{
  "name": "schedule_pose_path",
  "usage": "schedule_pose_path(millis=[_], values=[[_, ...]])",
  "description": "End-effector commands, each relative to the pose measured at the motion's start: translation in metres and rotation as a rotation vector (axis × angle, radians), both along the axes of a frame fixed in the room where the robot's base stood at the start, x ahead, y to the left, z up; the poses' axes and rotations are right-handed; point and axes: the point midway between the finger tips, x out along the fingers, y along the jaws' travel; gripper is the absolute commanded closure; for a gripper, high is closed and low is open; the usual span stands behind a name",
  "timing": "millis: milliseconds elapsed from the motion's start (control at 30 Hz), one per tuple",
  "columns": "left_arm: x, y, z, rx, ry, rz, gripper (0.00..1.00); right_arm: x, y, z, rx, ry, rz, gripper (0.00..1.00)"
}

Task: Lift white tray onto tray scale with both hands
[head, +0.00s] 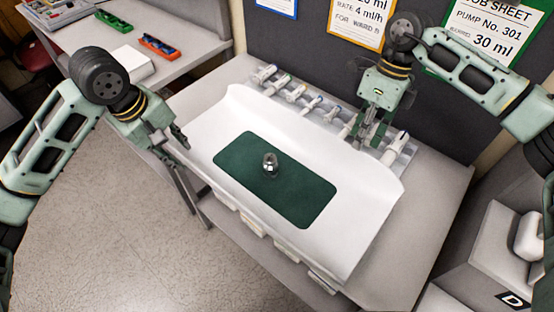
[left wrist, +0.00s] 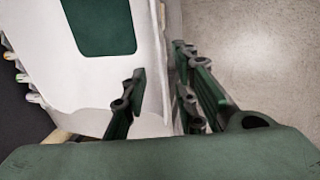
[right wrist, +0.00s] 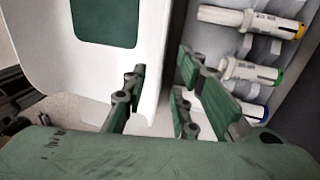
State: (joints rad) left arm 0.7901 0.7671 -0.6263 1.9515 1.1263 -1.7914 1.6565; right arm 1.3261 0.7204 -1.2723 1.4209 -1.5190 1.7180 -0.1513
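The white tray (head: 225,115) is wide with curved-up edges and lies on a grey table. A dark green mat (head: 300,200) with a small shiny metal piece (head: 270,165) is in its middle. My left gripper (head: 175,143) is open at the tray's left edge. In the left wrist view its fingers (left wrist: 158,88) are spread either side of the tray's rim. My right gripper (head: 366,138) is open at the tray's far right edge. In the right wrist view its fingers (right wrist: 160,85) straddle the rim. I cannot identify the tray scale.
A rack of syringes (head: 310,100) runs along the back behind the tray, close to my right gripper. Job sheets hang on the dark back panel (head: 290,45). A side table (head: 180,62) at upper left holds green and orange trays. A grey unit marked D (head: 512,300) stands at lower right.

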Motion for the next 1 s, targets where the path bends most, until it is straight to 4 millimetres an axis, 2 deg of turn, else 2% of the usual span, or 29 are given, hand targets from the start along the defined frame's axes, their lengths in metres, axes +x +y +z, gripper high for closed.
schedule_pose_path(millis=[367,800,1000], values=[[0.001,-0.001,-0.004,-0.001,0.001,0.000,0.73,-0.001,0.000,-0.004,-0.001,0.001,0.000,0.73],[0.011,-0.011,-0.062,-0.002,0.003,0.000,0.73,-0.012,0.011,-0.062,0.000,0.001,0.000,0.73],[0.014,-0.013,-0.075,-0.002,0.000,0.001,0.73,-0.015,0.013,-0.075,0.001,0.001,0.000,0.73]])
